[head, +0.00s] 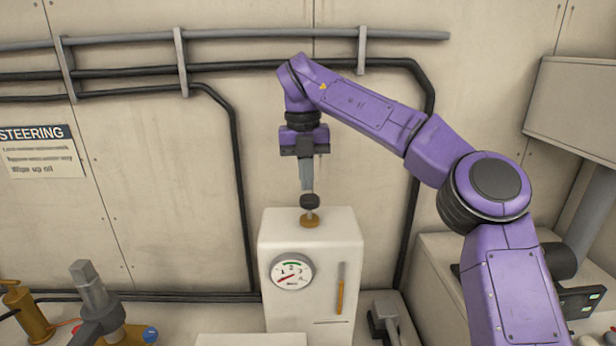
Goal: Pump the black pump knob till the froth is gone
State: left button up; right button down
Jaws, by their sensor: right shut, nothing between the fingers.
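The black pump knob (309,201) sits on a short rod above a brass collar (309,220) on top of a white pump box (341,243). My right gripper (306,188) points straight down above the knob, with its fingers shut and empty. Its fingertips are at or just above the knob's top; I cannot tell whether they touch. A round gauge (292,272) with a red needle is on the box front. Beside it is a narrow upright sight tube (341,289), amber in its lower part and greyish above. No froth can be made out. My left gripper is not in view.
A grey fitting on a brass base (91,293) and a brass cylinder (27,316) stand at the lower left. A small grey fitting (384,316) is right of the box. Black pipes (236,170) run along the wall behind. A grey cabinet (584,110) is at the right.

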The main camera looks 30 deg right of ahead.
aim_at(305, 198)
notch_tip(305, 198, up, 9)
jog(key=p, duration=0.3)
jog(key=shift+a, duration=0.15)
jog(key=shift+w+r, duration=0.1)
dwell(1.4)
